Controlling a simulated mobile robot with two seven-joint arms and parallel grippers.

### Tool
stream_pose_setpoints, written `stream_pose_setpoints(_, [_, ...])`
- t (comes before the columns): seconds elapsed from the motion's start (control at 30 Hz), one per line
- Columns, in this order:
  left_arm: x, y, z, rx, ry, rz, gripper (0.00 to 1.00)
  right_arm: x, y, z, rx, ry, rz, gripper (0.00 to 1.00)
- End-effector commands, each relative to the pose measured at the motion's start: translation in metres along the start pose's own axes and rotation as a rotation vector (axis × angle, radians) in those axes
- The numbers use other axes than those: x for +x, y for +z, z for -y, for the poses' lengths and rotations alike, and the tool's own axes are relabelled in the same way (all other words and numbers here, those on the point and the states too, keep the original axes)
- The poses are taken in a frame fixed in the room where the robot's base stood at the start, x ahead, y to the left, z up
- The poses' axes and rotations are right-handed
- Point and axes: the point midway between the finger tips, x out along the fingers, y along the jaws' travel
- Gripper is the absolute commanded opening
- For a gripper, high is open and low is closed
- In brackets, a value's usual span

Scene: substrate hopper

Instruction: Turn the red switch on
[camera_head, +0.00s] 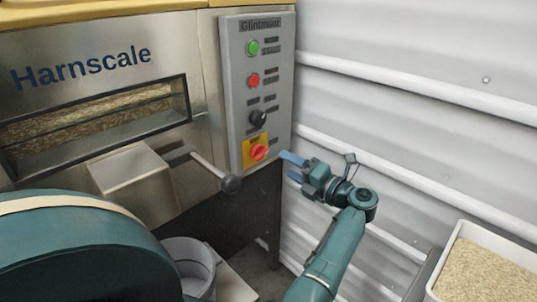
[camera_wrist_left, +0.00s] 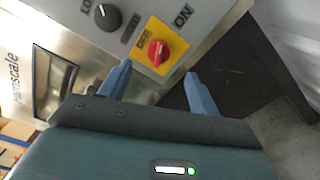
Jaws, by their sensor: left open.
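The red switch (camera_head: 259,152) is a rotary knob on a yellow plate, low on the grey control panel (camera_head: 236,100). It also shows in the left wrist view (camera_wrist_left: 158,53), with an "ON" label beside the plate. The knob's exact setting is too small to tell. My left gripper (camera_head: 290,167) is just right of the panel's lower edge, close to the switch. Its two blue fingers are apart and empty. In the left wrist view my left gripper (camera_wrist_left: 158,70) has the knob just beyond and between its fingertips, apparently not touching. My right gripper is not seen.
Above the switch are a black knob (camera_head: 258,117), a red button (camera_head: 253,80) and a green button (camera_head: 253,48). A ball-ended lever (camera_head: 231,184) juts out left of the switch. A bucket (camera_head: 187,262) stands below; a bin of substrate (camera_head: 487,270) is at right.

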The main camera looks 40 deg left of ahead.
Motion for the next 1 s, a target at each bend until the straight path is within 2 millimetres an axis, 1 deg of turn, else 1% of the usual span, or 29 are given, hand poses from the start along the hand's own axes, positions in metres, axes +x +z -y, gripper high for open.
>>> stream_pose_setpoints(0.03, [0.013, 0.000, -0.001, -0.001, 0.004, -0.002, 0.62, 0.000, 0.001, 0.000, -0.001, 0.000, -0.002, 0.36])
stream_pose_setpoints(0.2, [0.049, 0.000, -0.001, 0.000, 0.004, 0.000, 0.62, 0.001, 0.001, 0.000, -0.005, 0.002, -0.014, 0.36])
stream_pose_setpoints(0.4, [0.078, 0.001, 0.000, 0.001, 0.003, 0.002, 0.62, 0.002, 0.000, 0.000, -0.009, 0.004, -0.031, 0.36])
stream_pose_setpoints(0.5, [0.086, 0.001, 0.000, 0.001, 0.002, 0.002, 0.62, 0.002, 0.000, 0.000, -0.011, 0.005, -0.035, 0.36])
stream_pose_setpoints(0.6, [0.089, 0.001, -0.001, 0.001, 0.002, 0.002, 0.62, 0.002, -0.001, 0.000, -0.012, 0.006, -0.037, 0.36])
stream_pose_setpoints(0.87, [0.090, 0.001, 0.000, 0.001, 0.001, 0.002, 0.62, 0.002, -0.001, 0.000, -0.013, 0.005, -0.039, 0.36])
stream_pose_setpoints(1.0, [0.090, 0.001, 0.000, 0.001, 0.001, 0.002, 0.51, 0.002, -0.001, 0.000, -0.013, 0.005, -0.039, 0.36])
